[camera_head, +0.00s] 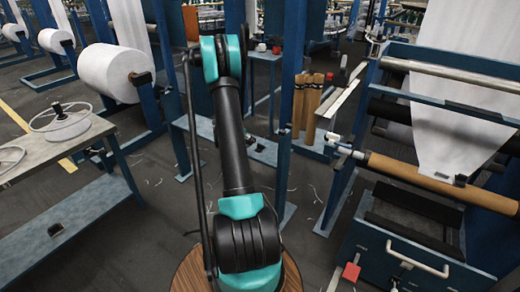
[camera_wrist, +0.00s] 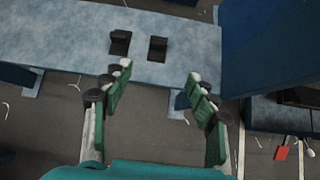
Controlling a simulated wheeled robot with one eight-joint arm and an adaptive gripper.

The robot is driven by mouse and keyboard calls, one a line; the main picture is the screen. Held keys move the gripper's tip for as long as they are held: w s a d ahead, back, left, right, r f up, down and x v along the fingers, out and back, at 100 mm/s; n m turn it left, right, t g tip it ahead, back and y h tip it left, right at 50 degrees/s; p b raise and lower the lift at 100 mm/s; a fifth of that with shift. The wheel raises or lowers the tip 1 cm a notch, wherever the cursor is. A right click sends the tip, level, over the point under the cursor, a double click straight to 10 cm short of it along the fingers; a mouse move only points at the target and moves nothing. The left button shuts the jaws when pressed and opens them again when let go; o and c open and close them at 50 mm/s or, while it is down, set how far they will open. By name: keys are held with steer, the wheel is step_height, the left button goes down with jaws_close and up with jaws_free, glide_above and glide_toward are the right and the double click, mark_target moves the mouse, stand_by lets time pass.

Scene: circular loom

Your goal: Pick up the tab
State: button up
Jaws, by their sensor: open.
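My gripper (camera_wrist: 159,72) is open and empty in the wrist view, its two green fingers spread apart. Two small dark blocks, a left one (camera_wrist: 120,42) and a right one (camera_wrist: 158,48), stand on a blue metal beam (camera_wrist: 70,35) just past the fingertips. A small red flat piece (camera_wrist: 281,153) shows at the lower right of the wrist view, well apart from the fingers. It also shows in the head view (camera_head: 350,272), by the blue drawer cabinet. I cannot tell which of these is the tab. In the head view my arm hides the gripper.
A blue post (camera_wrist: 275,45) rises right of the fingers. The loom's brown roller (camera_head: 420,182) and drawer handle (camera_head: 417,260) are at right. A table (camera_head: 50,150) with white reels stands at left, below a large white roll (camera_head: 112,72). Scraps lie on the dark floor.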

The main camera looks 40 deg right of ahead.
glide_toward(260, 145)
steer(key=x, duration=0.4)
steer(key=shift+s+d+f, duration=0.1)
steer(key=shift+d, duration=0.1)
steer(key=shift+w+x, duration=0.1)
steer(key=shift+x, duration=1.45)
steer(key=shift+w+x, duration=0.15)
steer(key=shift+x, duration=1.35)
steer(key=shift+a, duration=0.1)
steer(key=shift+c, duration=0.2)
steer(key=c, duration=0.9)
